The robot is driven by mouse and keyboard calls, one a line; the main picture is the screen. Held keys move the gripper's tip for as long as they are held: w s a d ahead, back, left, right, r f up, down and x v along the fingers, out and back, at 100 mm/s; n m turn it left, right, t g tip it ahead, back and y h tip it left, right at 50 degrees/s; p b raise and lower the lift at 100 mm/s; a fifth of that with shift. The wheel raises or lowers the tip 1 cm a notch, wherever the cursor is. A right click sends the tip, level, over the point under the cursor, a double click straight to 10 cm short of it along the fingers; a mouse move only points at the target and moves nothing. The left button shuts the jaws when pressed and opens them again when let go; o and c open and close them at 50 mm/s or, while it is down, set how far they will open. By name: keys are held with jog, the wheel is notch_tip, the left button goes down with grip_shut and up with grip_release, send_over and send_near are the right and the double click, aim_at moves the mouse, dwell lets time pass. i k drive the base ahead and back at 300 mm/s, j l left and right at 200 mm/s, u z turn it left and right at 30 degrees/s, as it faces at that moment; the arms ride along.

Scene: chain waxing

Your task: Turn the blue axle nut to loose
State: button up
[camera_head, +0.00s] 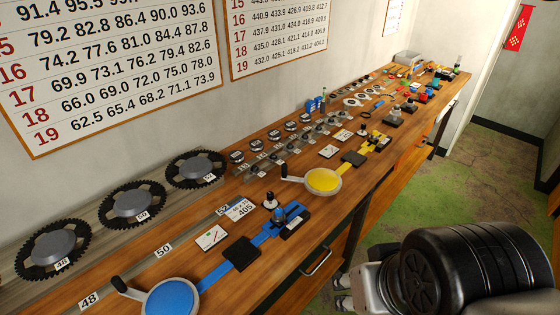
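A blue fixture lies along the front of the wooden bench, with a blue disc (172,299) and a crank at its near end. A blue bar (216,277) and a black pad (241,253) lead to a blue block (290,215) at its far end. A small dark rounded part, possibly the blue axle nut (280,216), sits at that block. It is too small to tell whether it is loose or tight. Part of my arm (425,280) shows at the lower right, off the bench and apart from the fixture. My gripper's fingers are not in view.
A similar yellow fixture with a yellow disc (323,181) lies farther along the bench (320,233). Several small round parts line the back. Green floor (395,205) is open at right.

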aim_at(278, 211)
jog(key=i+l+u, duration=0.25)
jog(key=l, duration=0.2)
jog(key=l+u, duration=0.2)
jog(key=l, duration=0.25)
jog(key=i+l+u, duration=0.25)
jog(key=l, duration=0.25)
jog(key=l+u, duration=0.25)
jog(key=l, duration=0.2)
jog(key=k, duration=0.05)
